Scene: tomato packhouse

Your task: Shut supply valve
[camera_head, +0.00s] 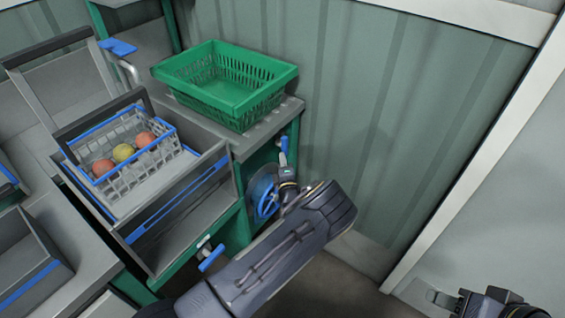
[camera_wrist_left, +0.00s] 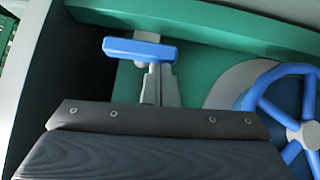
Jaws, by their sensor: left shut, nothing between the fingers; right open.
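A blue lever handle (camera_head: 284,150) stands on the green cabinet's side, above a blue handwheel (camera_head: 264,195). In the left wrist view the handle (camera_wrist_left: 140,49) lies crosswise just beyond my left fingertips (camera_wrist_left: 158,80), and the handwheel (camera_wrist_left: 292,130) is to their right. I cannot tell whether the fingers touch the handle. My left gripper (camera_head: 287,176) is shut and empty, beside the wheel and below the handle. Which fitting is the supply valve is not marked. My right gripper (camera_head: 445,300) is open at the lower right, partly cut off by the frame.
A green crate (camera_head: 215,100) sits on the cabinet top. A wire basket (camera_head: 93,160) with several red and yellow fruits stands to its left. Another blue lever (camera_head: 211,257) is on the cabinet front, and a blue-handled tap (camera_head: 118,47) is behind. A corrugated wall (camera_head: 400,110) stands right.

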